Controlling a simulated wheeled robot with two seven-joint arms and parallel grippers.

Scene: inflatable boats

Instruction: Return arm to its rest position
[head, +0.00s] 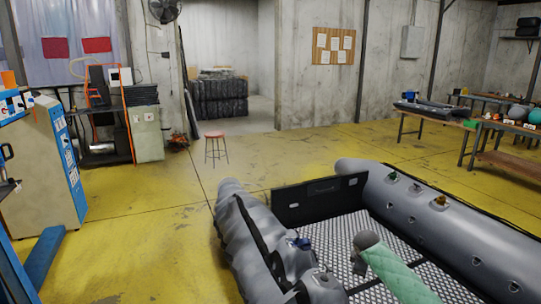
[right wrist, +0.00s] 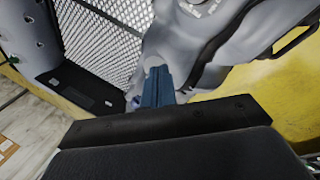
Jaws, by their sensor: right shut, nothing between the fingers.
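My right gripper (right wrist: 157,86) shows in the right wrist view as narrow blue fingers, shut and empty, in front of the dark wrist body. Behind it are the boat's grey tube (right wrist: 210,40) and its patterned floor (right wrist: 110,25). In the head view, the grey inflatable boat (head: 460,225) fills the lower right. Its left tube (head: 240,228) looks wrinkled and slack; its right tube looks firm. I cannot make out my right gripper clearly in the head view. My left gripper is in neither view.
A black transom board (head: 320,198) closes the boat's far end. Yellow floor (head: 130,240) left of the boat is clear.

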